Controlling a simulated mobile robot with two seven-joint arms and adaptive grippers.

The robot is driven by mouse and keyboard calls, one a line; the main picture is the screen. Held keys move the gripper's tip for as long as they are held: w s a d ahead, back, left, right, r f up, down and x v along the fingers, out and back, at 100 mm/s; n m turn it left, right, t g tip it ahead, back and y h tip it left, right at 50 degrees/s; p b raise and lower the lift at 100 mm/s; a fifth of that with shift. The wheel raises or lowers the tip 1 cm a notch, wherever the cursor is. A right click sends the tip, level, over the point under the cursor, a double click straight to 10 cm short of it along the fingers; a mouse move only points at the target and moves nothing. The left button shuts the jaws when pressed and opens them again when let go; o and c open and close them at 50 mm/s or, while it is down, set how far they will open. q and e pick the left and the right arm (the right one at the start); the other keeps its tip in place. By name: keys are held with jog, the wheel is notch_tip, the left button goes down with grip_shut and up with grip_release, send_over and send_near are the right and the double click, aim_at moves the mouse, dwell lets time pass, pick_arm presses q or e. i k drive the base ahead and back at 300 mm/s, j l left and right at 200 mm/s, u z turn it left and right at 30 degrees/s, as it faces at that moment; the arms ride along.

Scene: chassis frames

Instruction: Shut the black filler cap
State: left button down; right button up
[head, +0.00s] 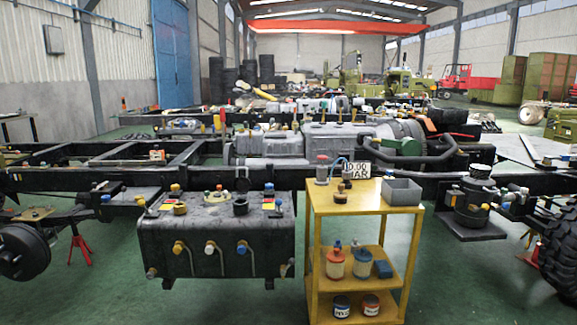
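A dark grey tank (215,238) hangs on the near side of the black chassis frame. On its top, right of the middle, is a black filler neck (240,208). A dark upright piece (242,184) stands just behind the neck and looks like its raised cap, but it is too small and dark against the frame to be sure. A brown-yellow cap (179,208) sits on the tank's top left. Neither of my grippers is in view.
Coloured fittings stand on the tank top, and pipe elbows (243,246) stick out of its front. A yellow cart (315,255) with a grey bin (401,191), bottles and cans stands close to the tank's right. The green floor (110,285) at front left is clear.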

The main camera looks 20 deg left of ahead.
aim_at(242, 185)
jog(key=j+z, duration=0.3)
jog(key=j, duration=0.25)
jog(key=j+z, duration=0.3)
jog(key=j, duration=0.25)
jog(key=j+z, duration=0.1)
jog(key=j, duration=0.45)
jog(key=k+j, duration=0.1)
jog(key=j, duration=0.5)
jog(key=z, duration=0.05)
